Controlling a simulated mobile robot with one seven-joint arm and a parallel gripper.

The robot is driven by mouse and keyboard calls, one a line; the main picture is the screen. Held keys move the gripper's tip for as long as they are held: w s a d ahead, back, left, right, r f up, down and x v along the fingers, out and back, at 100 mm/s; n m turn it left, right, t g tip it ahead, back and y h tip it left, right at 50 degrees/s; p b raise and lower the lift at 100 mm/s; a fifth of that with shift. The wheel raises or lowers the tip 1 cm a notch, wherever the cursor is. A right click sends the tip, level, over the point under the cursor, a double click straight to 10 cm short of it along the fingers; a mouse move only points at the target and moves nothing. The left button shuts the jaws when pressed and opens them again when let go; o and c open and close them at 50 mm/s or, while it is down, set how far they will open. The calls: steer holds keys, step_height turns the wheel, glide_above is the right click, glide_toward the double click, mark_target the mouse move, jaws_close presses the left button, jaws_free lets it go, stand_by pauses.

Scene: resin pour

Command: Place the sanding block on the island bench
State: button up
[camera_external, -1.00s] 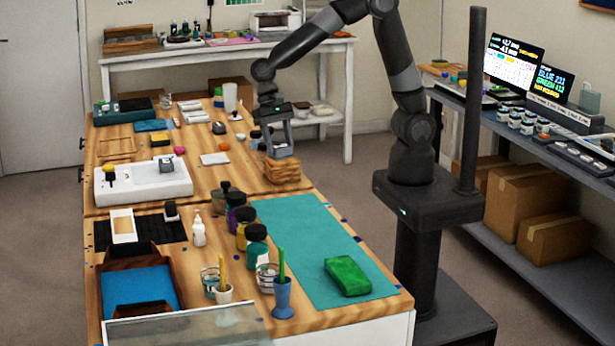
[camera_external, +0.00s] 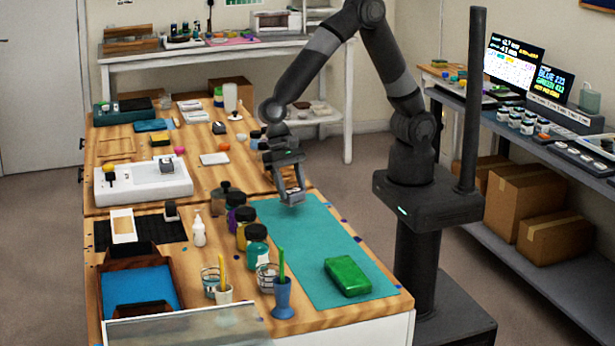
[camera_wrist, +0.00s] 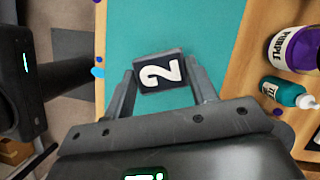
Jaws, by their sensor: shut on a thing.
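My gripper (camera_external: 292,194) is low over the far end of the teal mat (camera_external: 300,235) on the wooden island bench (camera_external: 322,318). In the wrist view my gripper (camera_wrist: 161,78) is shut on a small dark block with a white "2" (camera_wrist: 160,73), which I take to be the sanding block. The teal mat (camera_wrist: 175,28) shows behind it. The block looks held above the mat; any gap is hard to judge. In the outside view the block is mostly hidden by the fingers.
A green block (camera_external: 347,276) lies at the mat's near end. A blue cup (camera_external: 283,298) is nearer. The mat's middle is clear.

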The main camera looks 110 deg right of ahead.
mark_target(290, 189)
steer(key=shift+f, duration=1.55)
steer(key=o, duration=1)
steer(key=shift+f, duration=0.1)
steer(key=v, duration=1.1)
steer(key=s+d+r+n+t+h, duration=0.2)
steer(key=s+d+r+n+t, duration=0.2)
steer(key=s+d+r+n, duration=0.55)
steer(key=s+d+r+n+t, duration=0.1)
steer(key=s, duration=0.3)
steer(key=s+d+n+t+h, duration=0.1)
steer(key=s+d, duration=0.1)
steer(key=s, duration=0.3)
steer(key=s+d+r+n+t+h, duration=0.1)
steer(key=s+n, duration=0.1)
steer(key=s, duration=0.3)
steer(key=shift+s+d+r, duration=0.1)
steer(key=shift+d+r, duration=0.25)
steer(key=shift+d, duration=0.05)
